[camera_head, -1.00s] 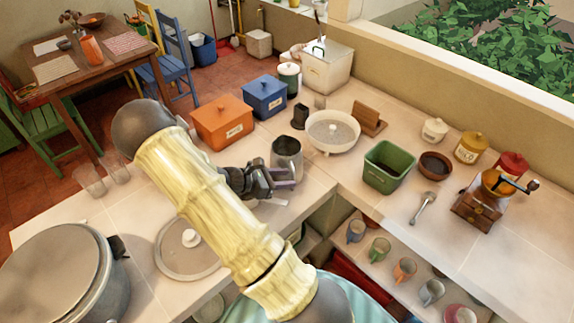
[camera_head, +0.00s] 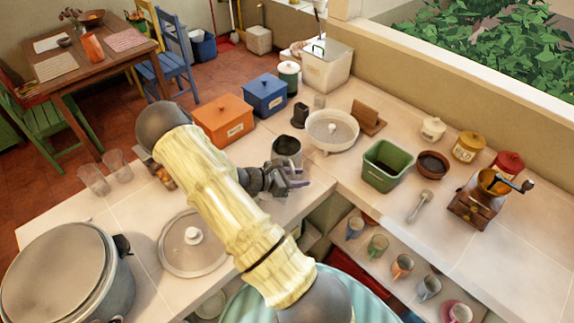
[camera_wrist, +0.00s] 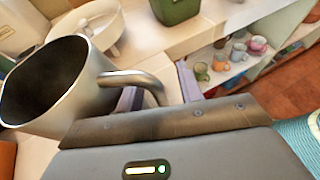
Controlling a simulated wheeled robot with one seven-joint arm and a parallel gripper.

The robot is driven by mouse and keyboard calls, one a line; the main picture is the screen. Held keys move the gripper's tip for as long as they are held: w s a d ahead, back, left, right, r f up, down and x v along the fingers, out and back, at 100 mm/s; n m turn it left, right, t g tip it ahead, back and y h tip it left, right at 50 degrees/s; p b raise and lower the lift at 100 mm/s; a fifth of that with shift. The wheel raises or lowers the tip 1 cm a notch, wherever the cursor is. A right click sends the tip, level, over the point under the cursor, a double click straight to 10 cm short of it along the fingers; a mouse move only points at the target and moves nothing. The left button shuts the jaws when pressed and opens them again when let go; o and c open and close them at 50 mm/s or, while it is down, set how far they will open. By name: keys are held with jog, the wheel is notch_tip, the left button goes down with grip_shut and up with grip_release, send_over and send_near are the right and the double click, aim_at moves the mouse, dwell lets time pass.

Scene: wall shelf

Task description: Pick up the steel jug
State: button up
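The steel jug (camera_head: 287,148) stands on the counter in the head view, its lower part hidden behind my gripper. In the wrist view the jug (camera_wrist: 48,88) fills the left side, its open mouth facing the camera. Its curved handle (camera_wrist: 140,80) reaches in between my two fingers. My gripper (camera_head: 298,181) is at the near side of the jug. In the wrist view my gripper (camera_wrist: 160,92) is open, with a gap between the handle and the right finger.
A white strainer bowl (camera_head: 333,142) stands behind right of the jug, and a green bin (camera_head: 381,180) farther right. Orange (camera_head: 222,122) and blue (camera_head: 264,97) boxes stand behind. A lid (camera_head: 192,255) and large pot (camera_head: 105,285) are at left. Mugs (camera_head: 377,245) sit on a shelf below.

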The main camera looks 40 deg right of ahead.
dwell(0.3)
grip_shut()
dwell(1.3)
